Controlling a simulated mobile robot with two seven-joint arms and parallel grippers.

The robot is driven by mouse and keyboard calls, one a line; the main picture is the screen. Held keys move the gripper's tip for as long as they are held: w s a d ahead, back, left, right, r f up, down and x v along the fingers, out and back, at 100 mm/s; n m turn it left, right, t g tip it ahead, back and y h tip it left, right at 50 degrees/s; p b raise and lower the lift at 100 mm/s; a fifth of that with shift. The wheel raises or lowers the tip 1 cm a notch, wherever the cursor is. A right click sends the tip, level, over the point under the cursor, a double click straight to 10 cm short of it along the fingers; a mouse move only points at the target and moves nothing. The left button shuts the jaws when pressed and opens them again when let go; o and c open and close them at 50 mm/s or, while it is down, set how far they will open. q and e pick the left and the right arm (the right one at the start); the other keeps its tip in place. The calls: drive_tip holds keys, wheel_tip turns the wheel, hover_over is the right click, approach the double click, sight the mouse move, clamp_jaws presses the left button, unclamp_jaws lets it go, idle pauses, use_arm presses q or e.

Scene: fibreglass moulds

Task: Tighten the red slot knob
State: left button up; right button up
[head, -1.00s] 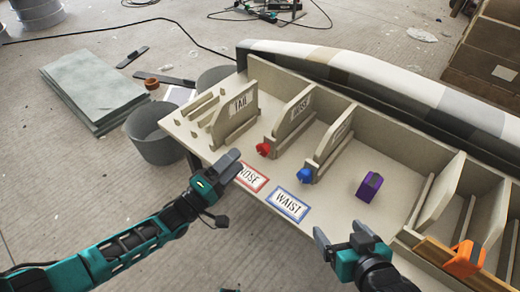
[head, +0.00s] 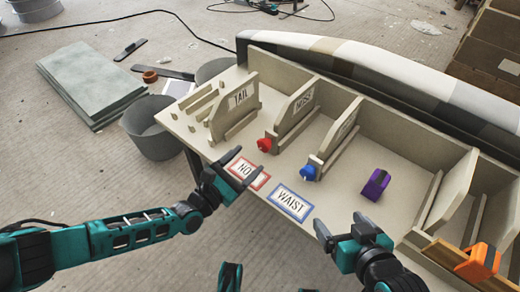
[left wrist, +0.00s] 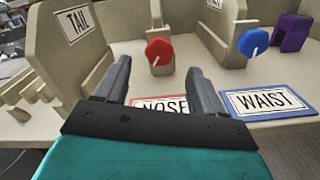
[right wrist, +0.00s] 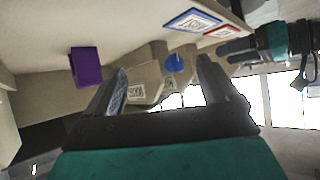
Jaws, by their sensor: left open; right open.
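The red slot knob (head: 265,144) sits at the front end of a slot next to the upright board marked NOSE. In the left wrist view the red knob (left wrist: 158,50) shows a pale pointer and lies ahead, between the fingers. My left gripper (head: 243,178) is open and empty, over the red-framed NOSE card (head: 247,173), short of the knob. My right gripper (head: 343,225) is open and empty, near the front edge of the bench, right of the blue-framed WAIST card (head: 290,202).
A blue knob (head: 308,172) sits right of the red one. A purple block (head: 375,184) and an orange clamp-like thing (head: 479,262) are further right. The TAIL board (head: 240,98) stands at the left. Bare bench top lies around the purple block.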

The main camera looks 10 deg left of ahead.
sight(262, 147)
use_arm(q)
drive_tip(key=b+x, duration=0.1)
drive_tip(key=x, duration=0.5)
drive_tip(key=shift+w+d, duration=0.1)
drive_tip(key=shift+w, duration=0.05)
drive_tip(key=c, duration=1.1)
